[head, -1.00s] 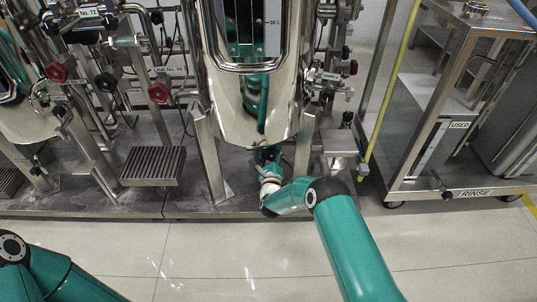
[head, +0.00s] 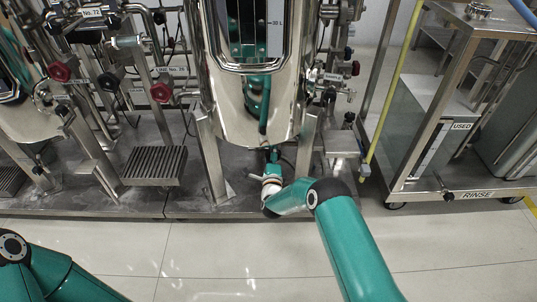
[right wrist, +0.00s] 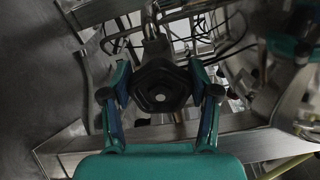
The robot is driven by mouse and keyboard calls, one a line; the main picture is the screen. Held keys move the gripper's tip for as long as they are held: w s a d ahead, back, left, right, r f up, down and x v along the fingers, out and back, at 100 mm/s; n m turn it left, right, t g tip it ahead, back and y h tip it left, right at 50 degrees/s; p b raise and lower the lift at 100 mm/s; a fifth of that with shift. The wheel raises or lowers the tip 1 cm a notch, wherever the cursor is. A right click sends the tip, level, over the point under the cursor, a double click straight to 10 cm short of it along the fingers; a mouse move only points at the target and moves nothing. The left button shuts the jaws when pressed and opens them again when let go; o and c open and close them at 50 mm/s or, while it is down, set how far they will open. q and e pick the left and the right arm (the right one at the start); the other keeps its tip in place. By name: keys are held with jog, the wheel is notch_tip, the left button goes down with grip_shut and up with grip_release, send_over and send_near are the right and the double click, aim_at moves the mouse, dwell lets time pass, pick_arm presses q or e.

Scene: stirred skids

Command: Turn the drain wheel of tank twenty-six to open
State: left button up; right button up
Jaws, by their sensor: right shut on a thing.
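The polished steel tank (head: 255,112) stands in the middle of the head view. A plate on the pipe to its left reads LINE No. 26 (head: 172,70). The drain wheel (right wrist: 158,76) is a dark, lobed hand wheel with a pale centre spot, seen face-on in the right wrist view. My right gripper (right wrist: 161,92) is shut on it, one finger on each side. In the head view my right gripper (head: 272,160) is low under the tank's bottom, and the wheel is hidden there. The wheel's open or closed position cannot be read. My left gripper is out of view.
Steel tank legs (head: 211,160) stand on either side of my right gripper. Red hand wheels (head: 161,92) sit on pipes at left. A grated step (head: 154,165) is left of the tank. A steel rinse trolley (head: 470,194) stands at right. The pale floor in front is clear.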

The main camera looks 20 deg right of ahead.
jog(key=n, duration=0.6)
jog(key=shift+d+f, duration=0.1)
jog(key=shift+f, duration=0.2)
jog(key=n, duration=0.6)
jog(key=shift+d+n, duration=0.1)
jog(key=shift+n, duration=0.2)
jog(key=n, duration=0.6)
jog(key=shift+d+n, duration=0.1)
jog(key=shift+n, duration=0.2)
jog(key=n, duration=0.4)
jog(key=shift+n, duration=1.3)
jog(key=o, duration=1.1)
jog(key=shift+o, duration=0.3)
